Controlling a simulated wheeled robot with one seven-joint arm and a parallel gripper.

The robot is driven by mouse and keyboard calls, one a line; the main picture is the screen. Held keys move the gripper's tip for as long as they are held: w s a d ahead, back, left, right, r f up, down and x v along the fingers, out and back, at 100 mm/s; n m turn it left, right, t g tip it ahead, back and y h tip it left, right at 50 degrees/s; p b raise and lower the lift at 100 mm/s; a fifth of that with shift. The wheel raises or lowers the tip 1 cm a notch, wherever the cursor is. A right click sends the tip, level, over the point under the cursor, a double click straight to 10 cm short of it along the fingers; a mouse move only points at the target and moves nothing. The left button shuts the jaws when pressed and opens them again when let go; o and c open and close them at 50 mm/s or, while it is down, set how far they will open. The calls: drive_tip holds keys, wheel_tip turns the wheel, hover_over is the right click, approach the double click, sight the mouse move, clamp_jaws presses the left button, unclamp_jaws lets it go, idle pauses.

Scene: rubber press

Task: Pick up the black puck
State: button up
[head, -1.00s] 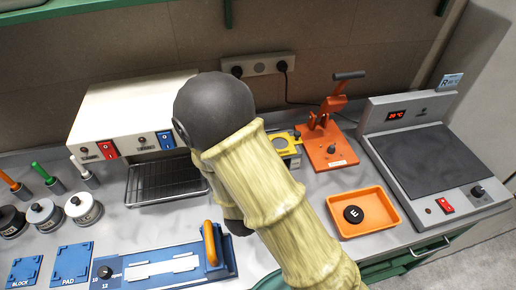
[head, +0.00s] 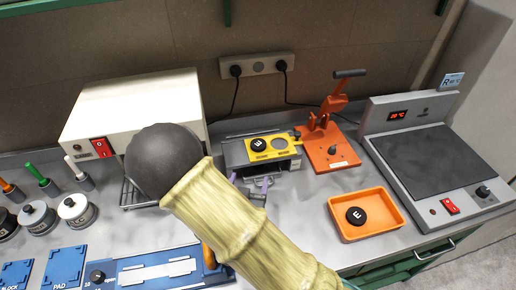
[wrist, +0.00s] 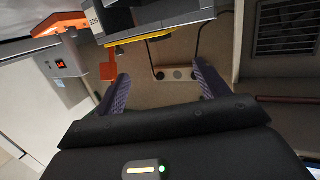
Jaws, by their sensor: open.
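One black puck (head: 258,144) with a light mark lies on the yellow plate (head: 280,143) of the small grey device. Another black puck (head: 356,215), marked E, lies in the orange tray (head: 391,213). My gripper (head: 248,182) is low at the front of the grey device, with its purple fingers partly showing beyond my arm. In the wrist view my gripper (wrist: 160,88) is open with nothing between its fingers. The grey device (wrist: 160,22) also shows at the top of the wrist view. No puck shows clearly there.
An orange hand press (head: 325,150) stands right of the grey device, and a hot plate (head: 430,160) is at the far right. A white oven (head: 130,110) stands left. Blue fixtures (head: 65,268) and handled weights (head: 75,210) sit at the left.

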drive_tip(key=p, duration=0.3)
approach(258, 145)
drive_tip(key=x, duration=0.3)
drive_tip(key=shift+w+d+f, duration=0.1)
drive_tip(key=shift+f, duration=0.05)
drive_tip(key=p+x, duration=0.2)
drive_tip(key=x, duration=0.2)
drive_tip(key=shift+w, duration=0.6)
drive_tip(key=c, duration=1.1)
